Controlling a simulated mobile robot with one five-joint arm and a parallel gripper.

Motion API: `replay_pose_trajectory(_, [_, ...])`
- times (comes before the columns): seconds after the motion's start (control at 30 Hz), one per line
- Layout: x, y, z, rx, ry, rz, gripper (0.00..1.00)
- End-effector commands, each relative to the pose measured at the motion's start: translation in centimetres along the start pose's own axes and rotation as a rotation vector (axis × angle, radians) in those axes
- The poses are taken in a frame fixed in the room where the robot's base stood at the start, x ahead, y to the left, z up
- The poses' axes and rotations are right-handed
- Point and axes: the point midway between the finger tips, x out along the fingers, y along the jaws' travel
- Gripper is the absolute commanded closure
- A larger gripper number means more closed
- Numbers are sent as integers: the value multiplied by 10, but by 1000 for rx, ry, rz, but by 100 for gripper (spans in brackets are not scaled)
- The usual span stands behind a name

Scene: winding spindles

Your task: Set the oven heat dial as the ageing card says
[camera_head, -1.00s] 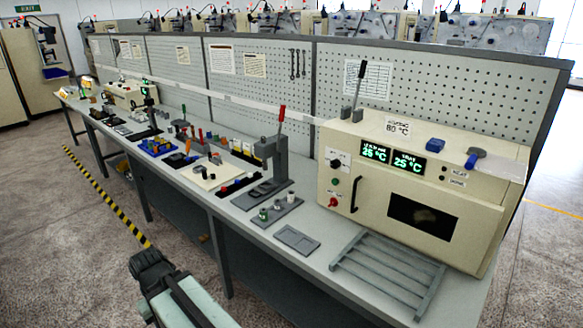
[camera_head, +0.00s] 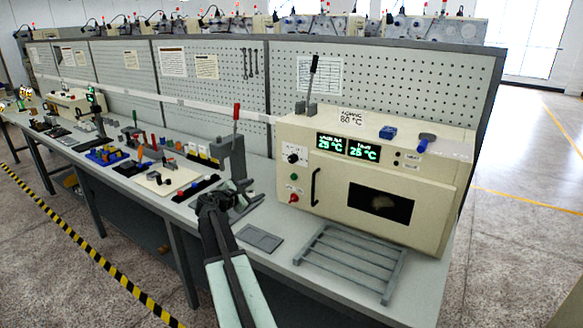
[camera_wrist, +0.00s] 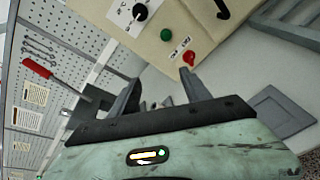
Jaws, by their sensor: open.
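The oven (camera_head: 440,190) is a cream box at the right end of the bench. Its heat dial (camera_head: 293,158) is a black knob on a white plate at the upper left of the front; it also shows at the top of the wrist view (camera_wrist: 140,12). Two green displays (camera_head: 347,147) show temperatures in the twenties. My gripper (camera_head: 222,190) is open and empty, left of the oven and apart from the dial. In the wrist view my fingers (camera_wrist: 162,78) point toward the oven front.
A green button (camera_wrist: 166,34) and a red knob (camera_wrist: 189,58) sit below the dial. A black door handle (camera_head: 315,187) is beside them. A grey press with a red lever (camera_head: 236,112) stands left. A slatted rack (camera_head: 350,258) and shallow tray (camera_head: 260,239) lie in front.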

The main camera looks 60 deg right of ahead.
Motion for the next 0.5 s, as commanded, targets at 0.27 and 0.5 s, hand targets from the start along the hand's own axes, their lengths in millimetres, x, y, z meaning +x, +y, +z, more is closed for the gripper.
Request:
replay_pose_trajectory(0.27, [96,9,90,-472,-252,82,44])
replay_pose_trajectory(0.5, [105,10,94,-479,-256,80,44])
